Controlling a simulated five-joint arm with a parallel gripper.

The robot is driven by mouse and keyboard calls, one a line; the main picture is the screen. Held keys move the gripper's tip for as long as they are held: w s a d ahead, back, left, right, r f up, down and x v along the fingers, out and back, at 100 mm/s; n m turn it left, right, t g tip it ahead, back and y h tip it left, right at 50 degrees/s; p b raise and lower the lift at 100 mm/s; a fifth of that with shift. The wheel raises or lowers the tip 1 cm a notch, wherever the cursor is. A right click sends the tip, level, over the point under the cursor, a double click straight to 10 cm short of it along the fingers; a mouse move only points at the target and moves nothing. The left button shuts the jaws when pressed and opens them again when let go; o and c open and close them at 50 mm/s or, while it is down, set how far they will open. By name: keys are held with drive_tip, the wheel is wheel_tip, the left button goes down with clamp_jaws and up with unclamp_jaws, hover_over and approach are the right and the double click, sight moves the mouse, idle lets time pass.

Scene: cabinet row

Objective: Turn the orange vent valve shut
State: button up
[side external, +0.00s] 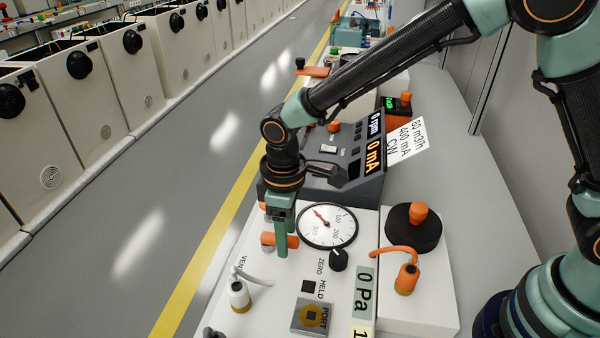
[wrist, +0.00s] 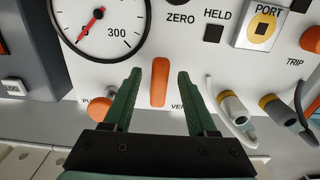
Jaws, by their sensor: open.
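The orange vent valve handle (wrist: 160,82) stands upright in the wrist view, a bar on the white panel above a partly hidden label starting "VE". My gripper (wrist: 159,76) is open, with one green finger on each side of the handle and a visible gap on both sides. In the side view the orange handle (side external: 267,240) shows partly behind the green fingers of my gripper (side external: 281,250), which points down at the panel. Whether the fingertips touch the panel cannot be told.
A round gauge (side external: 326,226) with a red needle is beside the handle. An orange knob (wrist: 100,108) is partly behind the left finger in the wrist view. A black knob (side external: 338,260), the PORT block (side external: 311,316) and hose fittings (side external: 239,296) stand nearby.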

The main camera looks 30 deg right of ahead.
sight(261, 263)
clamp_jaws()
drive_tip(key=shift+m, duration=0.3)
drive_tip(key=m, duration=0.1)
drive_tip(key=a+m, duration=0.1)
drive_tip(key=m, duration=0.1)
drive_tip(key=shift+s+a+m, duration=0.1)
drive_tip(key=shift+s+m, duration=0.2)
drive_tip(key=shift+s, duration=0.1)
drive_tip(key=m, duration=0.2)
drive_tip(key=a+m, duration=0.1)
drive_tip(key=m, duration=0.1)
drive_tip(key=shift+s+a+m, duration=0.15)
drive_tip(key=shift+a+m, duration=0.05)
drive_tip(key=shift+m, duration=0.1)
drive_tip(key=m, duration=0.1)
drive_tip(key=a+m, duration=0.1)
drive_tip(key=m, duration=0.3)
drive_tip(key=shift+w+a+r, duration=0.1)
drive_tip(key=shift+w+a, duration=0.15)
drive_tip(key=shift+a, duration=0.1)
drive_tip(key=shift+w+a+m, duration=0.2)
drive_tip(key=shift+a+m, duration=0.05)
drive_tip(key=shift+m, duration=0.8)
drive_tip(key=shift+w+a+m, duration=0.15)
drive_tip(key=shift+a+m, duration=0.1)
drive_tip(key=shift+m, duration=0.8)
